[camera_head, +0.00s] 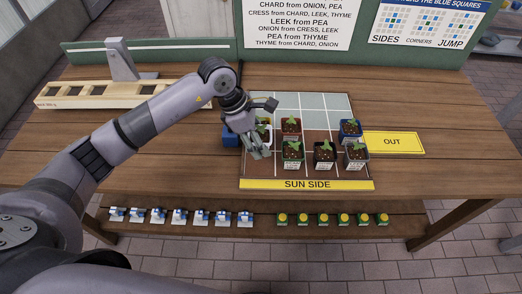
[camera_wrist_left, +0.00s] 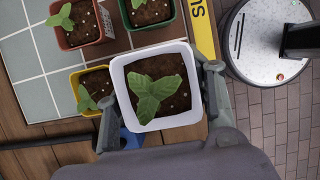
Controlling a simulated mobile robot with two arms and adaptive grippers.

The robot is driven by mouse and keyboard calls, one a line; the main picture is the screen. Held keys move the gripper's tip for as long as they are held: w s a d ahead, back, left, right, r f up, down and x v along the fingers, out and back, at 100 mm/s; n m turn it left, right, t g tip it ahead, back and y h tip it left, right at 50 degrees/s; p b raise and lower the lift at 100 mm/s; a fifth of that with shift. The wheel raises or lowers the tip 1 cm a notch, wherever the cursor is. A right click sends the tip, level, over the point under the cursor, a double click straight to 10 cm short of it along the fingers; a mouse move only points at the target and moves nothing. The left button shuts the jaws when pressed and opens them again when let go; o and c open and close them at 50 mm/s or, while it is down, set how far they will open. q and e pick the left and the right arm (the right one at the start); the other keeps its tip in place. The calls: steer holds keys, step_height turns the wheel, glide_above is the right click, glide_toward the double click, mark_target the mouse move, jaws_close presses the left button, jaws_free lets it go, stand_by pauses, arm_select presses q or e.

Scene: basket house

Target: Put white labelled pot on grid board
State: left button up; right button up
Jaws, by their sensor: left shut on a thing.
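My left gripper (camera_head: 258,150) is shut on the white pot (camera_head: 265,123), which holds a green seedling in dark soil. In the head view the gripper hides much of the pot. In the wrist view the white pot (camera_wrist_left: 119,83) is upright between the two fingers (camera_wrist_left: 160,105). The grid board (camera_head: 325,103) has grey-green squares at the back and brown squares in front. The pot is over or at the board's left front part; I cannot tell whether it touches the board. My right gripper is not in view.
On the board stand a red pot (camera_head: 291,129), a green pot (camera_head: 292,158), a black pot (camera_head: 324,160), a blue pot (camera_head: 350,136) and another pot (camera_head: 356,158) at front right. A yellow pot (camera_wrist_left: 76,80) is beside the white one. The back squares are clear.

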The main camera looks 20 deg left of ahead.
mark_target(260, 163)
arm_select(q)
steer(key=shift+f, duration=0.95)
step_height(260, 163, down, 4)
steer(key=shift+r+p, duration=0.15)
steer(key=shift+p, duration=0.3)
steer(key=shift+f, duration=0.4)
steer(key=shift+f, duration=0.2)
steer(key=o, duration=1.3)
steer(key=shift+c, duration=0.2)
steer(key=shift+r, duration=0.15)
